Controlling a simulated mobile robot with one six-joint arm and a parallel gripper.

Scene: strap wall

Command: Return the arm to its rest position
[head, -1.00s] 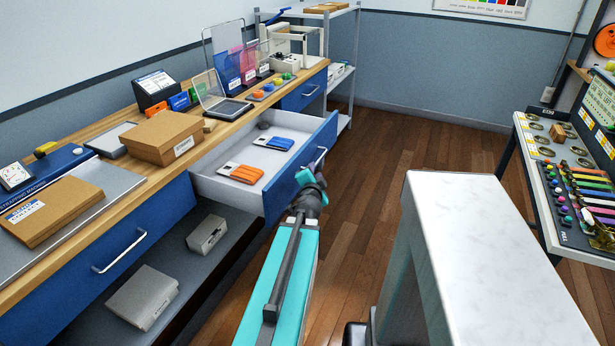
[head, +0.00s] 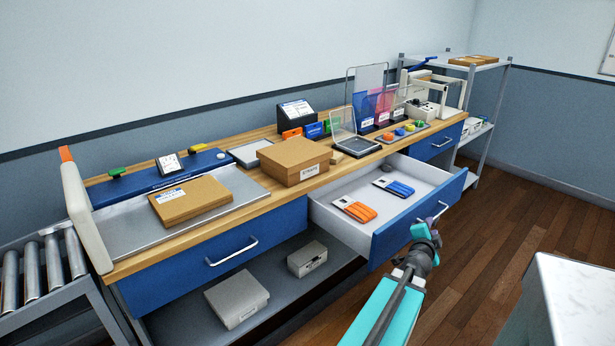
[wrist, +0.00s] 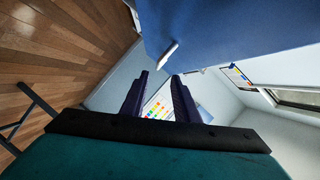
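My arm (head: 385,312), with a teal link, reaches forward from the bottom of the head view. My gripper (head: 428,236) is just outside the blue front of the pulled-out drawer (head: 400,226), close to its handle (head: 440,212). In the wrist view my gripper (wrist: 160,76) has its two dark fingers apart, with nothing seen between them. The blue drawer front (wrist: 230,30) and its handle (wrist: 168,55) fill the top of that view. Whether the gripper touches the handle is not clear.
The drawer holds an orange pack (head: 355,210) and a blue pack (head: 395,187). A cardboard box (head: 294,160) stands on the wooden bench. A white-topped table (head: 580,300) is at the lower right. Brown floor (head: 500,225) is free between them. A roller conveyor (head: 45,270) is at left.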

